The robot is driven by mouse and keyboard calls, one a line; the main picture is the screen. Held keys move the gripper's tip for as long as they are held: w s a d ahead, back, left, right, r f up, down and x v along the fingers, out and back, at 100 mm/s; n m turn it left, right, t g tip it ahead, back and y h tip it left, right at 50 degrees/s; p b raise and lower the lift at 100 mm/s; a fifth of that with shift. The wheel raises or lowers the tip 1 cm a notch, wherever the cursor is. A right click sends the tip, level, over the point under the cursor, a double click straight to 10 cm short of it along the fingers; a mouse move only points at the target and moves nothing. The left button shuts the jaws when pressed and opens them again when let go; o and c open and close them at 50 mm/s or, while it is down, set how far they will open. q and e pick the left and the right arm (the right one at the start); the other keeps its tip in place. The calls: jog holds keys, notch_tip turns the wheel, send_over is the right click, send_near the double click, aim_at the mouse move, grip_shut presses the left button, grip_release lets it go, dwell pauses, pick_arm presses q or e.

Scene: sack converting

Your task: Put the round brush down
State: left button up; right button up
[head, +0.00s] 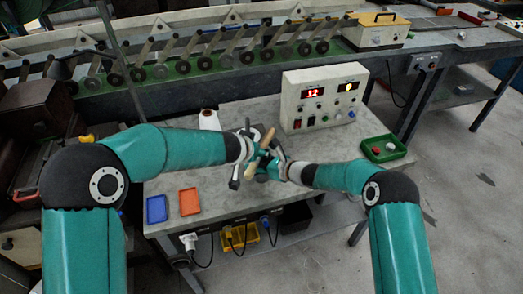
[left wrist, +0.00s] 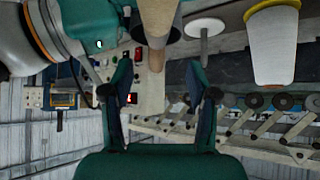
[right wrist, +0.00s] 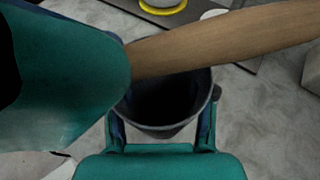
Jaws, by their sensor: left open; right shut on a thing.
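A tan wooden handle, seemingly the round brush (head: 262,148), slants between my two grippers above the grey table. In the right wrist view the handle (right wrist: 225,38) crosses above a dark, hollow pot (right wrist: 165,105); its bristles cannot be made out. My right gripper (right wrist: 160,135) is shut on the pot's wall. My left gripper (left wrist: 165,85) has its fingers apart. A tapered tan thing (left wrist: 157,30) shows between and beyond its fingers; I cannot tell whether it is the handle. The grippers are close together in the head view.
On the table (head: 225,185) are a blue tray (head: 157,209), an orange tray (head: 189,202), a control box (head: 322,100) and a green tray (head: 384,148) with small balls. A white container (head: 208,120) stands behind my left gripper. The front right tabletop is partly covered by my arm.

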pick_arm(q)
jog(key=x, duration=0.5)
jog(key=shift+s+d, duration=0.1)
jog(key=shift+d, duration=0.05)
jog(key=shift+c, duration=0.4)
grip_shut()
